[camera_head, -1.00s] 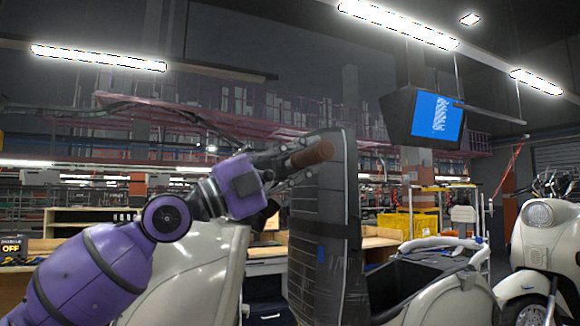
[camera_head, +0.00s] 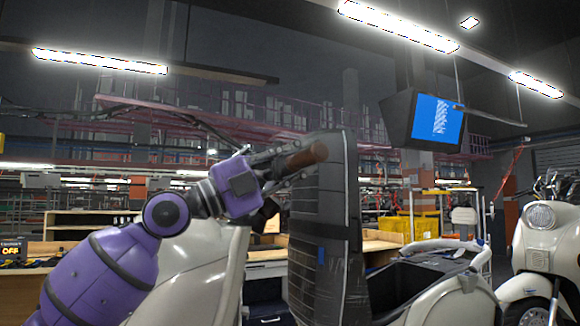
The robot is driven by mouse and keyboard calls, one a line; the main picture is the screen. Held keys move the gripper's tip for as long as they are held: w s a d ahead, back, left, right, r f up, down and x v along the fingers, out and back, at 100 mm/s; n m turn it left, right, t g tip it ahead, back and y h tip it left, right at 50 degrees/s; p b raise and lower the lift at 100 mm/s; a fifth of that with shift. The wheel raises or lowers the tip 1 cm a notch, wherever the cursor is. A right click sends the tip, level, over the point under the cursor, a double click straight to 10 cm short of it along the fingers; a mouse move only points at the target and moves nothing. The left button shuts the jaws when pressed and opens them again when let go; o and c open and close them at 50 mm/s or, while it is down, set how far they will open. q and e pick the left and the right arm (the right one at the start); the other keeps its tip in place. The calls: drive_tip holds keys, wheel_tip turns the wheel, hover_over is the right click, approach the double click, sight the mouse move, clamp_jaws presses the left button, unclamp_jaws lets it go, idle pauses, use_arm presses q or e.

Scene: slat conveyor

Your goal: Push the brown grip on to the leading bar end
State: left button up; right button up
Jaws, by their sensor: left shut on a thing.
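The brown grip (camera_head: 306,155) is a short dark-brown cylinder, tilted slightly up to the right. My left gripper (camera_head: 283,166) is shut on it around its left part; the right end sticks out free. My purple left arm comes in from the lower left. The grip shows in front of the upper part of a tall dark wrapped panel (camera_head: 322,230). I cannot make out the leading bar end. A cream scooter body (camera_head: 190,275) stands behind my arm. My right gripper is not in view.
A cream scooter with a round headlamp (camera_head: 540,216) stands at the right. Another cream scooter body with an open dark top (camera_head: 455,300) is at lower right. A yellow crate (camera_head: 408,226) and a hanging blue screen (camera_head: 437,118) are behind.

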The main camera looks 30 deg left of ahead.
use_arm(q)
drive_tip(key=shift+w+a, duration=0.1)
drive_tip(key=shift+a, duration=0.05)
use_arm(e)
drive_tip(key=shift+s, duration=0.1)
use_arm(q)
drive_tip(key=shift+w+a, duration=0.6)
drive_tip(key=shift+a, duration=0.05)
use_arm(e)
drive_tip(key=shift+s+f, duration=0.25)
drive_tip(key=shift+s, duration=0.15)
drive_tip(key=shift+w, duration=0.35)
use_arm(q)
drive_tip(key=shift+w+a, duration=0.1)
